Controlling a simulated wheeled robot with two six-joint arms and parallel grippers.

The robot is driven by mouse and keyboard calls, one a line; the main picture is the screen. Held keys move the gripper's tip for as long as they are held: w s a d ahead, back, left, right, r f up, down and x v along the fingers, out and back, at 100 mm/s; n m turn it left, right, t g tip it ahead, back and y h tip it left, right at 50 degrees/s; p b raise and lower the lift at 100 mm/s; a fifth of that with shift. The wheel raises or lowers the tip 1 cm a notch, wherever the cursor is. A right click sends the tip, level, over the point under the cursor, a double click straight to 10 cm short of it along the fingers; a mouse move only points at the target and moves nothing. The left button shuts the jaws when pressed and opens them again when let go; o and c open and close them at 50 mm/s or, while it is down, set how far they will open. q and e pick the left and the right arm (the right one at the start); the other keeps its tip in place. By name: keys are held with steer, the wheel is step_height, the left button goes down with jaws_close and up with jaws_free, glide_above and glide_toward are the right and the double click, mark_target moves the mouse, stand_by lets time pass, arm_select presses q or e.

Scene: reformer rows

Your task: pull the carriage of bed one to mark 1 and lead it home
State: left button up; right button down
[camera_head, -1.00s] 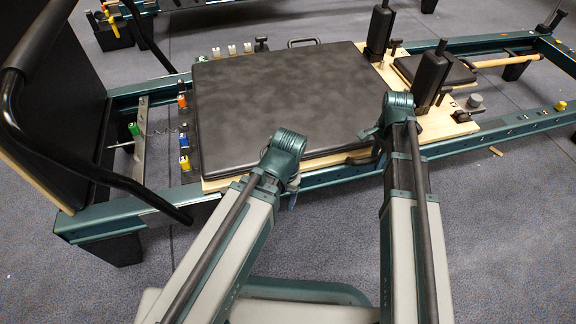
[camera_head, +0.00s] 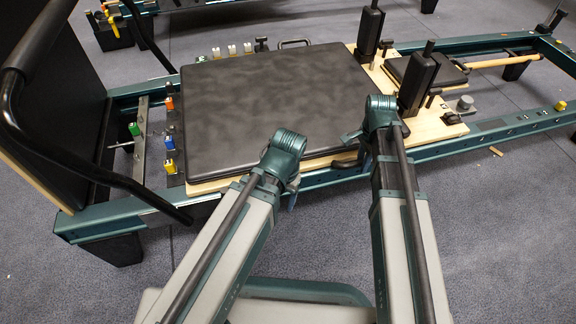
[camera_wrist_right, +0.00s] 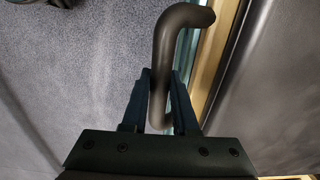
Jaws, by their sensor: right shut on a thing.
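The carriage (camera_head: 270,100) is a black padded platform on a pale wooden base, on the green rails of the nearest bed (camera_head: 470,133). Black shoulder blocks (camera_head: 417,80) stand at its right end. A dark curved handle (camera_head: 345,163) is on its near side; it fills the middle of the right wrist view (camera_wrist_right: 178,22). My right gripper (camera_wrist_right: 161,88) is shut on this handle, with its fingers on either side of the bar. My left gripper (camera_head: 293,193) hangs beside the carriage's near edge, mostly hidden by its own arm; its jaws cannot be made out.
A spring bar with coloured tabs (camera_head: 169,143) lies left of the carriage. A black footbar (camera_head: 120,180) arches over the left end. Another bed (camera_head: 160,5) stands behind. No mark can be read.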

steer(key=shift+s+a, duration=0.35)
steer(key=shift+a, duration=0.4)
steer(key=c, duration=0.6)
jaws_free()
steer(key=shift+c, duration=0.2)
step_height(320, 180, up, 9)
steer(key=p, duration=0.9)
steer(key=shift+w+r, duration=0.1)
